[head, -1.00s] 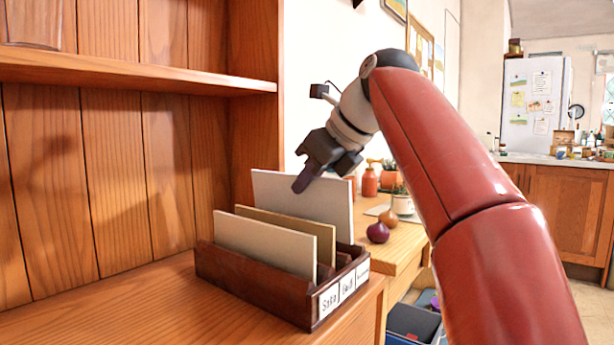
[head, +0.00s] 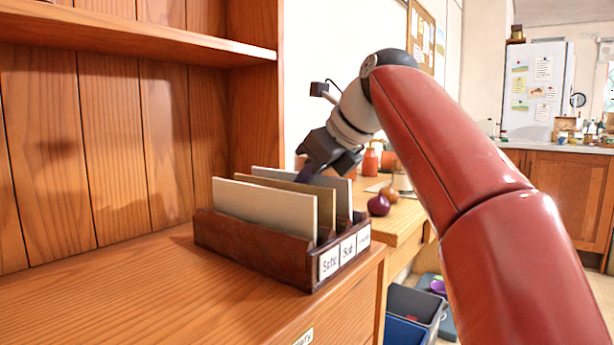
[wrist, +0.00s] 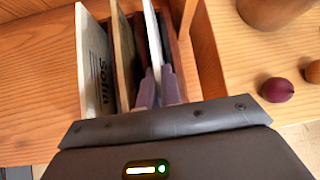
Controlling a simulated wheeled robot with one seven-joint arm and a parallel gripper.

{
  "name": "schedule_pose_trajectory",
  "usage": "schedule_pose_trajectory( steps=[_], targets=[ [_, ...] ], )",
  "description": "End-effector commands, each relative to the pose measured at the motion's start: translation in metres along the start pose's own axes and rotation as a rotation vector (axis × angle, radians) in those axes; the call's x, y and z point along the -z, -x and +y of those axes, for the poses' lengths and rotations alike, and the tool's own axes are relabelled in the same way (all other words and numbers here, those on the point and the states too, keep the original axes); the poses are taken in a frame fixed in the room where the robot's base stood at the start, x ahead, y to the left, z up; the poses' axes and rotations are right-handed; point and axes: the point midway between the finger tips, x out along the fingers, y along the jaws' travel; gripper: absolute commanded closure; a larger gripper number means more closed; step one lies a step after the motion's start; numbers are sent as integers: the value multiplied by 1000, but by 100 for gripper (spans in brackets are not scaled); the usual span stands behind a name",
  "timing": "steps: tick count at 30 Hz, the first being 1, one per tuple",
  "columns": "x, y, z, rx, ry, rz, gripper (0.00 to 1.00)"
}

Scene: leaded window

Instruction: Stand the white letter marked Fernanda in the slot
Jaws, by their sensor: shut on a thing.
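The white letter (head: 344,198) stands upright in the rear slot of the dark wooden rack (head: 250,247), mostly behind the other letters. It also shows edge-on in the wrist view (wrist: 152,35). My gripper (head: 304,174) is shut on its upper edge; in the wrist view the purple fingertips (wrist: 158,88) lie on either side of it. Its written name is not visible. The rack's rear label (head: 363,239) is too small to read. The letter's bottom edge is hidden inside the rack.
A cream letter (head: 265,208), marked Sofia in the wrist view, stands in the front slot. A tan letter (head: 327,196) stands in the middle slot. A purple onion (head: 378,205) sits on the lower counter to the right. The shelf top before the rack is clear.

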Motion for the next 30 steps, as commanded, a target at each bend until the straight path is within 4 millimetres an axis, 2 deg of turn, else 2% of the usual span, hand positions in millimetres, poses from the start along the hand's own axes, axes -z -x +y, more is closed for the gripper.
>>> schedule_pose_trajectory(
  steps=[3, 6, 10, 17, 20, 30],
  targets=[
    [0, 0, 0, 0, 0, 0, 100],
    [0, 0, 0, 0, 0, 0, 84],
    [0, 0, 0, 0, 0, 0, 69],
    [0, 0, 0, 0, 0, 0, 69],
    [-1, 6, 0, 1, -1, 0, 69],
    [-2, 62, -1, 3, -1, -1, 69]
  ],
)
